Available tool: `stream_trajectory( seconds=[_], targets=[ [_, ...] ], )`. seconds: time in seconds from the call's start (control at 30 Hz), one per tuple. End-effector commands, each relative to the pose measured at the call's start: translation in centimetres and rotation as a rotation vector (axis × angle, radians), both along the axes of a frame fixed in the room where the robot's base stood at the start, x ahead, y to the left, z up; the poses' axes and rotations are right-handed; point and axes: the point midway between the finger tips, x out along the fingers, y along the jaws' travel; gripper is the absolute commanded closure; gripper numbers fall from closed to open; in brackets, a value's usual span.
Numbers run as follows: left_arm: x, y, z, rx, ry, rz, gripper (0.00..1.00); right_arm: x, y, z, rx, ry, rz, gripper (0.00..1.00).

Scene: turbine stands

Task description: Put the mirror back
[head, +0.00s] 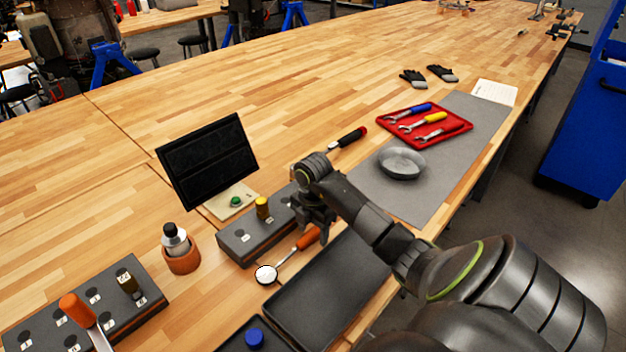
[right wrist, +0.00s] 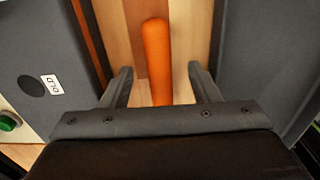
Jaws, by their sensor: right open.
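The inspection mirror has a round white face (head: 266,274), a thin shaft and an orange handle (head: 308,237). It lies on the wooden table between a grey holder block (head: 240,243) and a dark tray (head: 325,290). My right gripper (head: 318,224) is open over the handle end. In the right wrist view the orange handle (right wrist: 156,55) lies between the two spread fingers (right wrist: 160,75), with gaps on both sides. The mirror face is out of that view. A labelled empty hole (right wrist: 31,86) shows in the block there. My left gripper is not in view.
A second grey block (head: 150,300) at lower left holds an orange-handled tool (head: 77,308). An orange cup (head: 183,262) with a bottle and a black screen (head: 207,160) stand nearby. A metal bowl (head: 401,163) and red tool tray (head: 425,124) lie on a grey mat.

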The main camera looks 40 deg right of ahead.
Motion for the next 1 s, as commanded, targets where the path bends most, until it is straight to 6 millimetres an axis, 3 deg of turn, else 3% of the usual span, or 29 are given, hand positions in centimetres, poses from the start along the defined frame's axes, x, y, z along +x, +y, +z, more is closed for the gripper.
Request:
stream_trajectory(
  seconds=[1.0],
  targets=[
    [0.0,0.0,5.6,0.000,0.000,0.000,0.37,0.0,0.0,7.1,0.000,0.000,0.000,0.45]
  ],
)
